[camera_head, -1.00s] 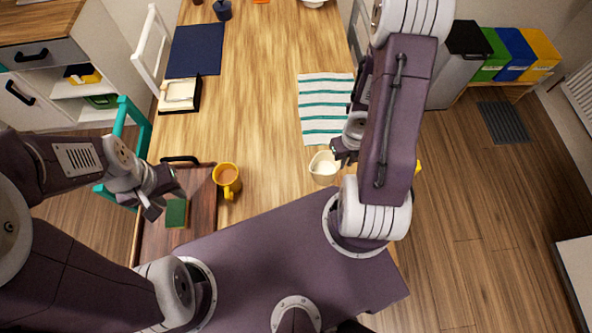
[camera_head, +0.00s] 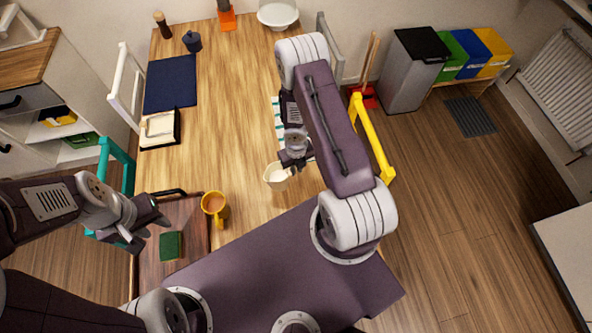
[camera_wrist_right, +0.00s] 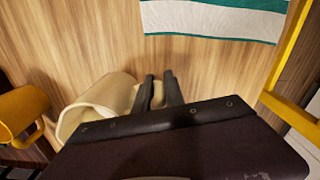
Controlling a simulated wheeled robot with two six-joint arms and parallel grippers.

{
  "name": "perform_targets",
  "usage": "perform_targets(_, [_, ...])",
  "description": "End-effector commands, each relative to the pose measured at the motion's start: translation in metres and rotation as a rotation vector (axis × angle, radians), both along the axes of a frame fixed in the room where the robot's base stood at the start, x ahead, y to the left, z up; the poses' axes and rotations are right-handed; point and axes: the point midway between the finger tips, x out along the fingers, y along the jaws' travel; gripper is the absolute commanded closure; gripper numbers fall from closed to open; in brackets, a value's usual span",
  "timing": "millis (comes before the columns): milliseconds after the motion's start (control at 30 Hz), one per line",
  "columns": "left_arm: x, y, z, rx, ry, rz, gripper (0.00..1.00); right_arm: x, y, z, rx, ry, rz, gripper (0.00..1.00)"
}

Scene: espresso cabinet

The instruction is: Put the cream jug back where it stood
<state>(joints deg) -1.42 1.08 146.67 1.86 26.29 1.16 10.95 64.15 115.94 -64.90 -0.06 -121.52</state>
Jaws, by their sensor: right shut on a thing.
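The cream jug (camera_head: 275,177), with pale liquid in it, is at the middle of the wooden table, right of the yellow mug (camera_head: 214,205). My right gripper (camera_head: 291,166) is at the jug's right side. In the right wrist view the jug (camera_wrist_right: 92,105) is left of the fingers (camera_wrist_right: 160,92), which are shut on it at its handle side. Whether its base touches the table I cannot tell. My left gripper (camera_head: 146,226) is open and empty above the dark tray (camera_head: 192,222).
A striped cloth (camera_wrist_right: 215,18) lies beyond the jug, partly hidden by my right arm. A green block (camera_head: 171,245) is on the tray. A yellow chair (camera_head: 374,140) stands at the table's right side. The table beyond the mug (camera_head: 225,110) is clear.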

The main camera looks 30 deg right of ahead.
Motion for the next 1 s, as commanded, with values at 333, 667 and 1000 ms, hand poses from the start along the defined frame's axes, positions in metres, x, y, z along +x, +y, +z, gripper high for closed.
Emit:
perform_targets(333, [0.000,0.000,-0.047,0.000,0.001,0.000,0.64,0.000,0.000,-0.046,0.000,-0.001,-0.001,1.00])
perform_targets(667, [0.000,0.000,-0.045,0.000,0.000,0.000,0.64,0.000,0.000,-0.044,0.000,0.000,0.000,1.00])
perform_targets(1000, [0.000,0.000,-0.045,0.000,0.000,0.000,0.64,0.000,0.000,-0.044,0.000,0.000,0.000,0.64])
